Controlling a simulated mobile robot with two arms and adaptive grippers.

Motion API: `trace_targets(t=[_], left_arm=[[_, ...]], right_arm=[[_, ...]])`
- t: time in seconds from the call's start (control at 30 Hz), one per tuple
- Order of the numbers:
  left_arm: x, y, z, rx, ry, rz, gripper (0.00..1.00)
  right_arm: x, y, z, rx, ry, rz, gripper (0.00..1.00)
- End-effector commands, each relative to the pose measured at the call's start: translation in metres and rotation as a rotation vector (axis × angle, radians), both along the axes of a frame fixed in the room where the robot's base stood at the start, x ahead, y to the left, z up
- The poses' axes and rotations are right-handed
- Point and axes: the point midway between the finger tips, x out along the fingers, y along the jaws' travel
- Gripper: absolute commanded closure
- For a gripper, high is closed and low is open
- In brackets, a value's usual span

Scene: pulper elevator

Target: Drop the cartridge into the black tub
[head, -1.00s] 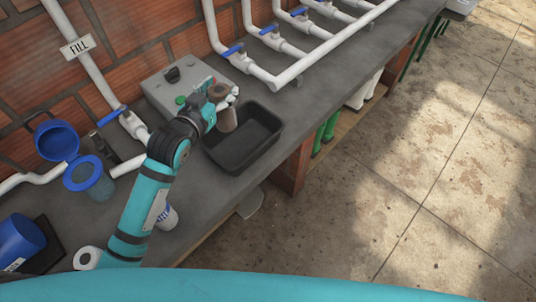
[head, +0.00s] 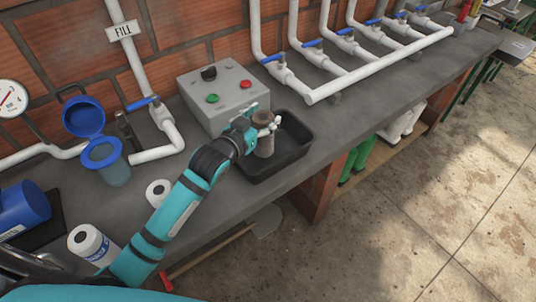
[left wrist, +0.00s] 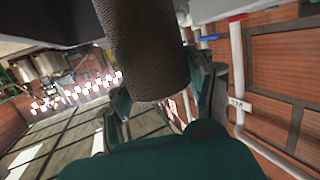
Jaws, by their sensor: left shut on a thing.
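My left gripper (head: 268,129) is shut on the cartridge (head: 265,147), a brownish, roughly upright cylinder with a darker top. The cartridge appears within the outline of the black tub (head: 283,169), toward its left side. I cannot tell whether its lower end touches the tub floor. The tub is an open rectangular tray on the grey counter; its left part is partly hidden by my gripper and the cartridge. In the left wrist view the cartridge (left wrist: 150,50) is a dark, mesh-textured cylinder between my fingers. My right gripper is not in view.
A grey control box (head: 217,95) with green and red buttons stands behind the tub. White pipes (head: 380,65) with blue valves run at the right. The counter's front edge lies close by the tub.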

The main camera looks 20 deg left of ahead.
Motion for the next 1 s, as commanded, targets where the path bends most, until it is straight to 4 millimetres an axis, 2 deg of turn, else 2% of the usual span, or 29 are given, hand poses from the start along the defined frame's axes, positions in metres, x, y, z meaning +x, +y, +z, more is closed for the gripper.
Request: trace_targets(t=[0.23,0.27,0.47,0.67,0.77,0.87,1.0], left_arm=[[0.000,0.000,0.001,-0.001,-0.003,0.000,1.00],[0.000,0.000,0.001,-0.001,-0.003,0.000,0.42],[0.000,0.000,0.001,0.000,-0.002,0.000,0.16],[0.000,0.000,0.000,0.000,-0.001,0.000,0.16],[-0.001,0.000,0.000,0.000,0.001,0.000,0.16],[-0.009,0.002,0.001,0.000,0.000,0.000,0.16],[-0.032,0.008,0.006,0.001,0.001,-0.001,0.16]], right_arm=[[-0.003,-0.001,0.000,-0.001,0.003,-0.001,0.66],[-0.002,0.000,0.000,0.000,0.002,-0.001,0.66],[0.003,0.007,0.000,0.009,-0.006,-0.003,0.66],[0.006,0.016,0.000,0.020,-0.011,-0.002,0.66],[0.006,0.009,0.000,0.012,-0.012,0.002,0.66],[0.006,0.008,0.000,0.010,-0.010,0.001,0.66],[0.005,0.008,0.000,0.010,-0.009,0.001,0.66]])
